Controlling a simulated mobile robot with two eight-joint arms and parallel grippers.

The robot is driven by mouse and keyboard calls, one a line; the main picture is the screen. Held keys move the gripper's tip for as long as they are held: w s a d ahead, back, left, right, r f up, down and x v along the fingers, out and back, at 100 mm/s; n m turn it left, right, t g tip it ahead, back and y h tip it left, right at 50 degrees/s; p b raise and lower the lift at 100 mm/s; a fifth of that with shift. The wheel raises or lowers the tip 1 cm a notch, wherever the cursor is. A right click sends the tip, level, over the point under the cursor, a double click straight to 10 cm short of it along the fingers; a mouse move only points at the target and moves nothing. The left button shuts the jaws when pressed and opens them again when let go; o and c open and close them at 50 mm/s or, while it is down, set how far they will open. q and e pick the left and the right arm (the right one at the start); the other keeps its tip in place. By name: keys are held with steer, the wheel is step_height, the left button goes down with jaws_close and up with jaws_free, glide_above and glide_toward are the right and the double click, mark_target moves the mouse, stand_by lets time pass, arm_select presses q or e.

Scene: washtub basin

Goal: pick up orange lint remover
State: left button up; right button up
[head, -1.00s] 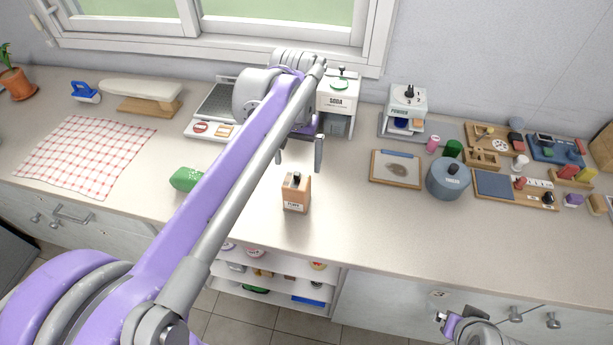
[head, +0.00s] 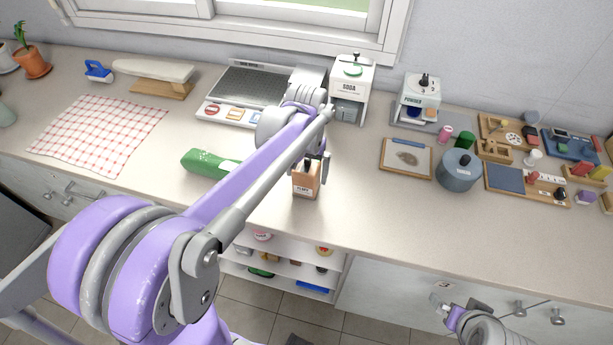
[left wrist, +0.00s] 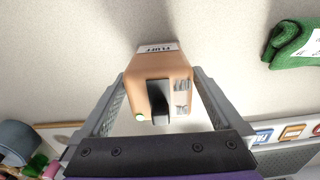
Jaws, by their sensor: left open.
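The orange lint remover (head: 305,184) is a small upright box with a FLUFF label and a dark top part, standing on the counter near its front edge. In the left wrist view the lint remover (left wrist: 161,72) sits between the fingers of my left gripper (left wrist: 160,88), one finger on each side. The left gripper (head: 311,170) is open around its upper part in the head view. The arm hides part of the area behind it. My right gripper (head: 452,312) shows partly at the bottom right, below the counter edge; its fingers are unclear.
A green bundle (head: 205,163) lies left of the lint remover, also seen in the left wrist view (left wrist: 297,42). A SODA dispenser (head: 352,90) stands behind. A blue-grey canister (head: 459,171) and a clipboard (head: 406,159) are to the right. The counter between is clear.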

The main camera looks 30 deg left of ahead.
arm_select(q)
steer(key=c, duration=1.2)
steer(key=shift+r, duration=0.15)
